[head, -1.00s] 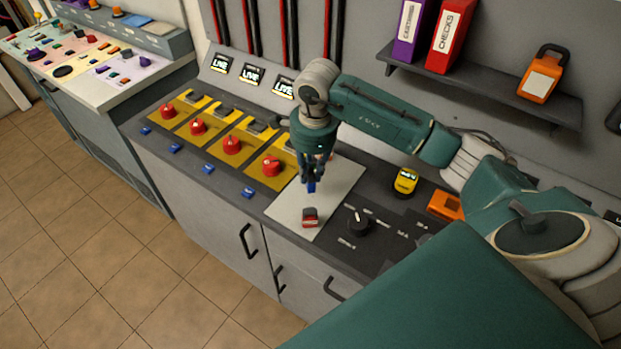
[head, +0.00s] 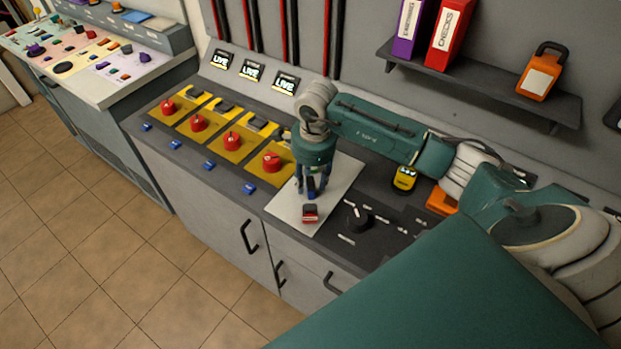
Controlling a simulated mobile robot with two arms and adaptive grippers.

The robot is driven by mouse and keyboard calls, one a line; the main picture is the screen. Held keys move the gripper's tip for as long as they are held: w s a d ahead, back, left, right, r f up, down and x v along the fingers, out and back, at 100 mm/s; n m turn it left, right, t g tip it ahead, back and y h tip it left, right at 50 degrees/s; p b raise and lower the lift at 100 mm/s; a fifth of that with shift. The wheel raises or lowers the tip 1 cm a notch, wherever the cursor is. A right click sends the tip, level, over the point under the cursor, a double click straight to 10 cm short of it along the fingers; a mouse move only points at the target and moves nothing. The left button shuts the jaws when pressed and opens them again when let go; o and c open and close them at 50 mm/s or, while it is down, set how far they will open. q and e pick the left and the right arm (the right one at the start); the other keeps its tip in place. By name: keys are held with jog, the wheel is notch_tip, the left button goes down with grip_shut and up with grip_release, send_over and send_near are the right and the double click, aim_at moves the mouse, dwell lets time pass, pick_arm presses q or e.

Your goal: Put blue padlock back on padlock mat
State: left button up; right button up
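The padlock mat (head: 285,209) is a pale grey panel on the dark console top, right of the yellow switch plates. A red padlock (head: 310,213) sits near its front edge. My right gripper (head: 312,194) points down over the mat, behind the red padlock. A small blue piece, seemingly the blue padlock (head: 311,183), shows between its dark fingers and is mostly hidden by them. I cannot tell whether the fingers grip it or whether it touches the mat. My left gripper is not in view.
Red rotary switches (head: 271,161) on yellow plates stand left of the mat, with blue pieces along the front edge. A black knob (head: 357,216) and a yellow device (head: 404,178) are to the right. A shelf (head: 478,88) holds binders and an orange padlock-shaped object.

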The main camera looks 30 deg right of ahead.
aim_at(313, 181)
jog(key=shift+r, duration=0.1)
notch_tip(313, 181, up, 12)
jog(key=s+b, duration=0.1)
jog(key=b, duration=0.2)
jog(key=shift+s+b, duration=0.15)
jog(key=shift+b, duration=0.2)
dwell(0.3)
